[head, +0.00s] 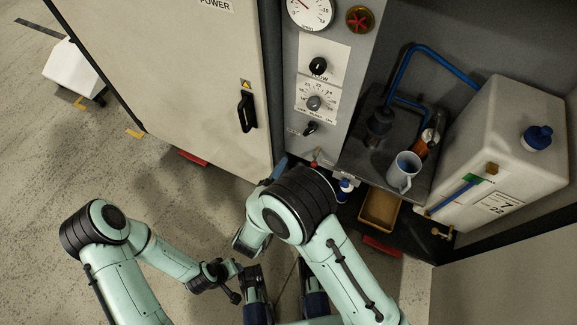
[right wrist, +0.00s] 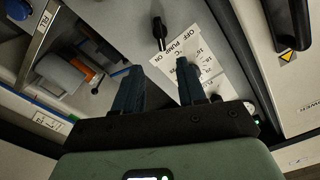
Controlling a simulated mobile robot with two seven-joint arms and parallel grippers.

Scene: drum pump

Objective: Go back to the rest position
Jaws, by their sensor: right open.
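My right gripper (right wrist: 158,88) is open in the right wrist view, with nothing between its two dark blue fingers. Its fingertips point at the control panel, close to the OFF/PUMP/ON label (right wrist: 183,48) and the black pump switch (right wrist: 159,30); I see no contact. In the head view my right arm bends in front of the panel's foot and largely hides this gripper; a blue finger (head: 280,168) shows beside the cabinet door.
The cabinet door (head: 190,70) with a black handle (head: 246,112) is shut. Right of the panel (head: 330,75), a shelf holds a mug (head: 403,171) beside a white tank (head: 500,150) with a blue cap. A tan tray (head: 381,209) lies below.

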